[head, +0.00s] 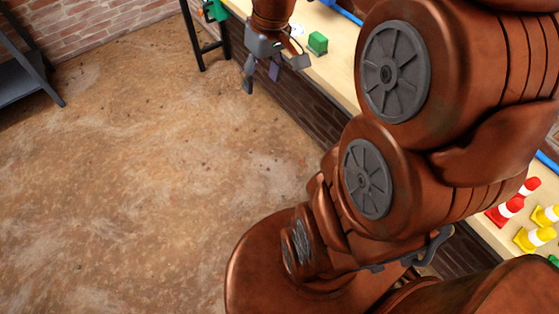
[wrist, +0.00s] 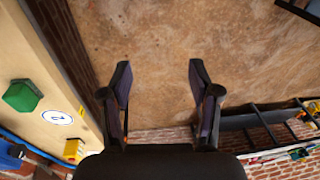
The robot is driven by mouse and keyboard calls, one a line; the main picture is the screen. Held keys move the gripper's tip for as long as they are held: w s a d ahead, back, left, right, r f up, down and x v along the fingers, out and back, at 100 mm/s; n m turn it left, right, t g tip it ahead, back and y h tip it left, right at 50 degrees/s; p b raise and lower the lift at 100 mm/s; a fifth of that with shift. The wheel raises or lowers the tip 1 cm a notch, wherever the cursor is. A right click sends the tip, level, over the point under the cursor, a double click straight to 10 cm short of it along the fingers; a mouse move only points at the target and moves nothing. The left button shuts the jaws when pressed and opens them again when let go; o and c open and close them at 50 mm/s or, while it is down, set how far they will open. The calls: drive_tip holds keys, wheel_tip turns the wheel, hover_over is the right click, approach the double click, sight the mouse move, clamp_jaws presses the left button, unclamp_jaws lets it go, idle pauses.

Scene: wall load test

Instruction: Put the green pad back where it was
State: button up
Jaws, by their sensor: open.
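A green block (head: 317,42), which looks like the green pad, sits on the pale wooden bench top (head: 335,68) in the head view, just right of my gripper. In the wrist view the green block (wrist: 22,96) is at the far left, outside the jaws. My gripper (head: 268,72) hangs beside the bench edge, over the floor, in the head view. In the wrist view my gripper (wrist: 159,72) is open, with only floor between its fingers. Another green thing (head: 215,10) shows at the bench's far end; I cannot tell what it is.
A white round label marked 2 (wrist: 57,117) lies beside the green block, with a yellow thing (wrist: 73,150) and a blue thing (wrist: 10,153) near. A dark shelf (head: 22,75) stands left. The floor between is clear.

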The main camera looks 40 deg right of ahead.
drive_tip(key=s+a+f+g, duration=0.1)
drive_tip(key=s+a, duration=0.3)
drive_tip(key=s, duration=0.5)
drive_tip(key=s+a+f+g+h, duration=0.1)
drive_tip(key=s+a+f+g, duration=0.1)
drive_tip(key=s+a, duration=0.3)
drive_tip(key=s+f, duration=0.1)
drive_tip(key=s, duration=0.3)
drive_tip(key=shift+s+a+f+m, duration=0.15)
drive_tip(key=shift+f+m, duration=0.15)
